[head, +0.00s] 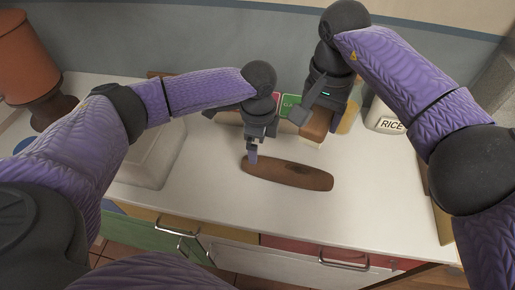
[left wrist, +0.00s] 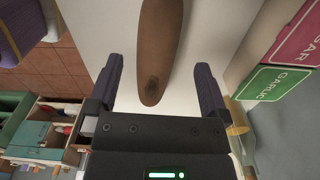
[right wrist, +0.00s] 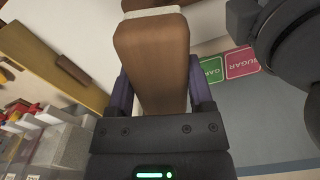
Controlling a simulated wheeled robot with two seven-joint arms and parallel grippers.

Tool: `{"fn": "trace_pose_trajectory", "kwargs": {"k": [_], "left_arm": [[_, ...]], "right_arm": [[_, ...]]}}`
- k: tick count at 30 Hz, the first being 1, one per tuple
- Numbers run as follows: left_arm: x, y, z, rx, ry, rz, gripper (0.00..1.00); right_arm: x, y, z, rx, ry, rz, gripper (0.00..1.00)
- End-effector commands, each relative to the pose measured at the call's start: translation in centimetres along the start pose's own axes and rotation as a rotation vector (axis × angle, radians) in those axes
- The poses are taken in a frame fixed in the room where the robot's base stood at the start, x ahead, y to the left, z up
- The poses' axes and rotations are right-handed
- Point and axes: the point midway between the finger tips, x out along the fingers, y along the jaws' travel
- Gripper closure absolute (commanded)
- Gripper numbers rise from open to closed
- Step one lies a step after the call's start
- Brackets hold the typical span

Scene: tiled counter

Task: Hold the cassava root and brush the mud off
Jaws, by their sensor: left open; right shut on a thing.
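The brown cassava root (head: 288,173) lies on the white counter, with a dark muddy patch on its upper side. My left gripper (head: 253,155) is over its left end. In the left wrist view the root's end (left wrist: 160,65) lies between the two spread fingers (left wrist: 160,90), with gaps on both sides. My right gripper (head: 308,112) is shut on the brush (head: 316,125), a wooden block with pale bristles, behind and right of the root. In the right wrist view the brush's wooden back (right wrist: 152,60) fills the space between the fingers (right wrist: 160,95).
A pale tray or board (head: 150,155) lies on the counter at the left. A white RICE container (head: 384,117) stands at the back right. Green GARLIC (left wrist: 272,84) and pink SUGAR (left wrist: 297,40) boxes stand behind. The counter in front of the root is clear.

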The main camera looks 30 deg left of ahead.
Motion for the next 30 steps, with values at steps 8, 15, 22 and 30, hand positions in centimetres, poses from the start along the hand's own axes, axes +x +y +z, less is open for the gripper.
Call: {"fn": "trace_pose_trajectory", "kwargs": {"k": [8,15,22,30], "left_arm": [[6.9,0.1,0.1,-0.002,-0.002,0.003,0.00],[9.6,0.0,0.1,-0.002,0.000,-0.001,0.00],[9.8,0.0,0.1,-0.001,0.000,-0.002,0.00],[9.7,0.0,0.1,-0.001,0.000,-0.002,0.53]], "right_arm": [[0.0,0.0,0.0,0.000,0.000,0.000,0.80],[0.0,0.0,0.0,0.000,0.000,0.000,0.80],[0.0,0.0,0.0,0.000,0.000,0.000,0.80],[0.0,0.0,0.0,0.000,0.000,0.000,0.80]]}}
